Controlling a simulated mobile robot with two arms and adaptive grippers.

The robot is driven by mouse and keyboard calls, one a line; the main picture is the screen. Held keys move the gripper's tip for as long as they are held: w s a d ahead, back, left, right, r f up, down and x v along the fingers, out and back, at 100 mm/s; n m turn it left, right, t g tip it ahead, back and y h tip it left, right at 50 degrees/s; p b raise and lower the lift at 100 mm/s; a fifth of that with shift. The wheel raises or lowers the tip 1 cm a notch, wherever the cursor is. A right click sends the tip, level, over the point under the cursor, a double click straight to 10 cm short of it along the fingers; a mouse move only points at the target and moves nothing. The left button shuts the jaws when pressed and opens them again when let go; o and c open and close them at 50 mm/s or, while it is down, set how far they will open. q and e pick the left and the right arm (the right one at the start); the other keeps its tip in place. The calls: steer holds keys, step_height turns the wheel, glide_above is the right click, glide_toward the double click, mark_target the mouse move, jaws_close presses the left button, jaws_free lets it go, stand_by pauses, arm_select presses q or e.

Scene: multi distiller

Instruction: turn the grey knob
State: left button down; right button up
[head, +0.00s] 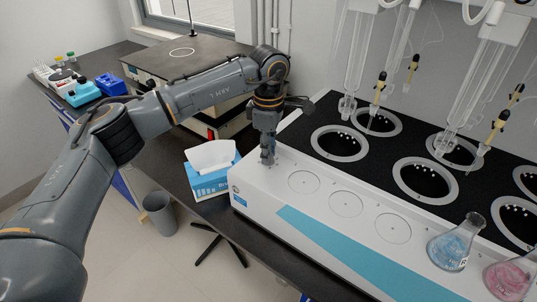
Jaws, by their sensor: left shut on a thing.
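The white multi distiller (330,240) stands on the bench with a blue stripe on its front and a black top with round wells. My left gripper (268,157) points down at the far left end of its white control strip. Its fingers are shut on the grey knob (268,163), which is mostly hidden between them. Its turn angle cannot be told. My right gripper is not in view.
Round white discs (304,182) line the strip right of my gripper. Flasks with blue (450,249) and pink (508,279) liquid stand at the right. A tissue box (209,182) sits just left of the distiller. Glass tubes (357,60) hang above the wells.

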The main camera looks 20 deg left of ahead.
arm_select(q)
steer(key=m+b, duration=0.1)
steer(key=m, duration=0.2)
steer(key=shift+m, duration=0.4)
steer(key=m, duration=0.3)
steer(key=shift+m+b, duration=0.3)
steer(key=m, duration=0.4)
steer(key=shift+r+m+b, duration=0.1)
steer(key=shift+m+b, duration=0.2)
steer(key=shift+m, duration=1.8)
steer(key=c, duration=1.2)
jaws_free()
steer(key=shift+o, duration=0.2)
